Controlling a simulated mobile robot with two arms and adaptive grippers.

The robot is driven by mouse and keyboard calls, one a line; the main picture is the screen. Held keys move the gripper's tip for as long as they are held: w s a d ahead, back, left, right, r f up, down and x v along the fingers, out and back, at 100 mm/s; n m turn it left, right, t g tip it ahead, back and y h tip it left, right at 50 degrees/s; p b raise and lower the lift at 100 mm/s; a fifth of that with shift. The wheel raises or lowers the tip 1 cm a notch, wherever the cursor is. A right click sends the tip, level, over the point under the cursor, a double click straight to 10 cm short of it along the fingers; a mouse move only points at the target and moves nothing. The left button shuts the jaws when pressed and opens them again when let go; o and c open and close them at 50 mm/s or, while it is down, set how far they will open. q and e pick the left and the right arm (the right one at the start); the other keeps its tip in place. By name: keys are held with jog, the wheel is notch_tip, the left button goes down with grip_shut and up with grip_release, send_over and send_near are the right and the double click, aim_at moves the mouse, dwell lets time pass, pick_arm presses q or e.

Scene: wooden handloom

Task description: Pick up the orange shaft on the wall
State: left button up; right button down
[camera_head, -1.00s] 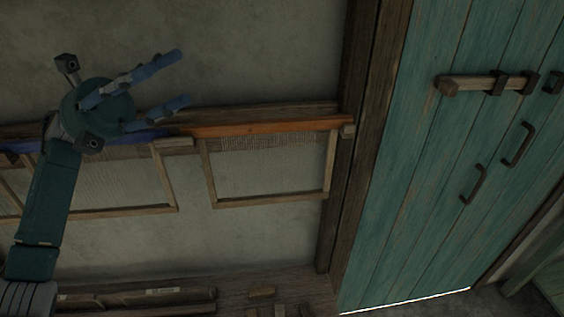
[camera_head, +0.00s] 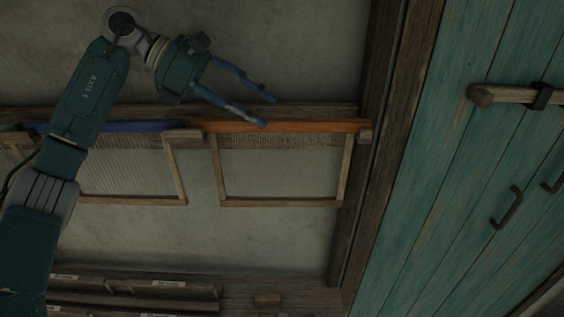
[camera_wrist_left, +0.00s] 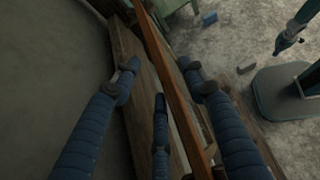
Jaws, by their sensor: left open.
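The orange shaft (camera_head: 315,126) lies level along the top of a framed mesh panel on the wall, on a wooden rail. My left gripper (camera_head: 268,111) is open and empty, its blue fingers at the shaft's upper edge in the head view, left of its middle; the lower fingertip overlaps it. In the left wrist view, the orange shaft (camera_wrist_left: 172,82) runs diagonally between the spread fingers of my left gripper (camera_wrist_left: 159,72). I cannot tell whether any finger touches it. The right gripper is not in view.
A blue shaft (camera_head: 130,127) lies left of the orange one, above another mesh panel. A wooden post (camera_head: 385,130) and a teal plank door (camera_head: 470,150) with dark handles stand to the right. Wooden shelves (camera_head: 135,291) are below. The wall above the rail is bare.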

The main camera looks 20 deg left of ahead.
aim_at(276, 119)
pick_arm(q)
jog(key=p+x, duration=0.1)
jog(key=x, duration=0.1)
jog(key=p+x, duration=0.2)
jog(key=x, duration=0.1)
jog(key=shift+w+d+r, duration=0.1)
jog(key=shift+d+r, duration=0.05)
jog(key=shift+r, duration=0.1)
jog(key=shift+w+d+f, duration=0.25)
jog(key=shift+d+f, duration=0.1)
jog(key=shift+f, duration=0.1)
jog(key=shift+s, duration=0.1)
jog(key=c, duration=0.9)
grip_shut()
jog(key=shift+r, duration=0.1)
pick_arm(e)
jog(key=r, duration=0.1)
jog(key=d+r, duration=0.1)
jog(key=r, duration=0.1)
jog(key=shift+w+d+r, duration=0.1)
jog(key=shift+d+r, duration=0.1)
